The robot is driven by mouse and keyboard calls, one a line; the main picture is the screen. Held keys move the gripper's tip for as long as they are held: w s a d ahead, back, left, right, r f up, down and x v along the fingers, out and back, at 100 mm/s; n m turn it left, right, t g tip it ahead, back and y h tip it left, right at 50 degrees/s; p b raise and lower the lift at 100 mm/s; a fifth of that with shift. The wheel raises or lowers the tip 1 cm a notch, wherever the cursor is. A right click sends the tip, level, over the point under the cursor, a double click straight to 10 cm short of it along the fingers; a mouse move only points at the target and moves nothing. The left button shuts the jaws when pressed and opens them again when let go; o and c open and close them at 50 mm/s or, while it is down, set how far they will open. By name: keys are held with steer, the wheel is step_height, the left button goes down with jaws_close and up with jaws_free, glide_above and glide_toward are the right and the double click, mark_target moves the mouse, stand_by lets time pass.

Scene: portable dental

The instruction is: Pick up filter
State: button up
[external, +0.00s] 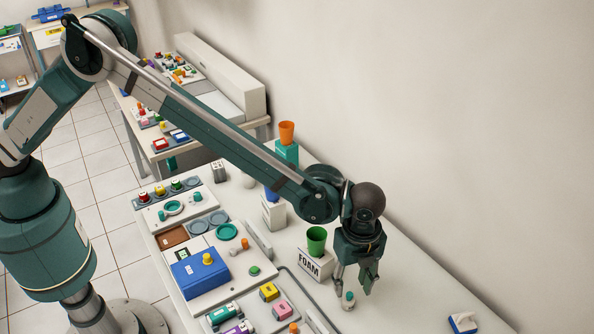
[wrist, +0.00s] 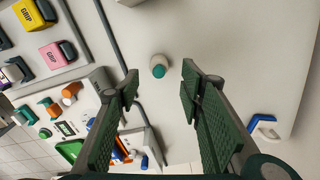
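A small white cylinder with a teal top, which looks like the filter (external: 348,300), stands on the white table below my gripper. It also shows in the wrist view (wrist: 158,66), in line with the gap between the fingertips. My gripper (external: 353,284) points down and is open, with nothing held. In the wrist view my gripper's two green padded fingers (wrist: 161,82) are spread to either side of that gap. The cylinder looks apart from both fingers. Its exact height below the fingertips is hard to tell.
A white FOAM box (external: 314,264) with a green cup (external: 317,240) stands close left of my gripper. A tray edge and yellow (external: 269,292) and pink (external: 282,309) blocks lie further left. A blue-and-white item (external: 463,322) is at right. The table around the cylinder is clear.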

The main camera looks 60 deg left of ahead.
mark_target(350, 294)
steer(key=shift+f, duration=1.25)
steer(key=shift+s+f, duration=0.1)
steer(key=shift+f, duration=2.5)
steer(key=c, duration=0.8)
